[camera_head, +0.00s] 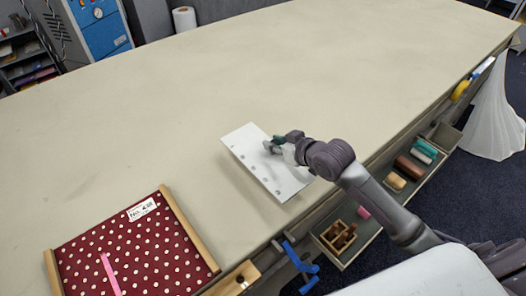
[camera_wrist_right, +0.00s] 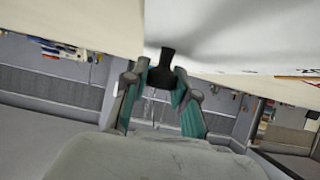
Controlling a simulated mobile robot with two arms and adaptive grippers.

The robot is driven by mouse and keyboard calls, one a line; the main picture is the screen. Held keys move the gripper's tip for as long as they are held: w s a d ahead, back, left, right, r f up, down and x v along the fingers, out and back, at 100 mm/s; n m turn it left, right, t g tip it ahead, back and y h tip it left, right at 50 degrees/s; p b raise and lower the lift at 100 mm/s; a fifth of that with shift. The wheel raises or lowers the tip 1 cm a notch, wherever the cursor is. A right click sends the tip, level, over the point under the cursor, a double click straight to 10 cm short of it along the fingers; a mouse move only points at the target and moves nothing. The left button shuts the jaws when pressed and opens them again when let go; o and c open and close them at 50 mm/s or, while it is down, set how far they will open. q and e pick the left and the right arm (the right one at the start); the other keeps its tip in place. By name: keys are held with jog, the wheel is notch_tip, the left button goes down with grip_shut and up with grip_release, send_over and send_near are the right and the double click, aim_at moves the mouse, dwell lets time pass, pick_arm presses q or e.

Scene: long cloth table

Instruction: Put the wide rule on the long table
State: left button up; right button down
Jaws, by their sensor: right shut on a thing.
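The wide rule (camera_head: 250,150), which I take to be the white flat plate with several small marks along one long side, is over the near part of the long table (camera_head: 150,110). My right gripper (camera_head: 272,146) is at its right side and shut on it. In the right wrist view the teal fingers (camera_wrist_right: 160,90) close on a dark knob (camera_wrist_right: 160,65) against a pale surface. A shadow shows by the plate's lower left edge; I cannot tell whether it touches the cloth. My left gripper is not in view.
A red dotted framed panel (camera_head: 90,240) with a label and pink strip lies at the near left. Open trays (camera_head: 410,180) with blocks, and blue clamps (camera_head: 298,262), line the table's near edge. A white draped thing (camera_head: 495,120) stands right. The table's far part is clear.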

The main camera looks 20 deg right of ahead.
aim_at(260, 142)
jog(key=shift+w+a+f, duration=0.4)
jog(key=shift+w+a, duration=0.1)
jog(key=shift+w, duration=0.15)
jog(key=shift+w+a+f, duration=0.35)
jog(key=shift+w+a, duration=0.1)
jog(key=shift+w, duration=0.15)
jog(key=shift+w+a+f, duration=0.15)
jog(key=shift+w+f, duration=0.1)
jog(key=shift+f, duration=0.2)
notch_tip(260, 142, down, 3)
jog(key=shift+f+p, duration=0.2)
jog(key=shift+p, duration=0.35)
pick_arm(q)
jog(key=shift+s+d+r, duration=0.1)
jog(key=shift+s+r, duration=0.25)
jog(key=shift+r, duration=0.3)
pick_arm(e)
jog(key=shift+f, duration=0.2)
jog(key=c, duration=0.9)
grip_release()
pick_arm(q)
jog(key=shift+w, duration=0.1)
pick_arm(e)
jog(key=shift+s, duration=0.1)
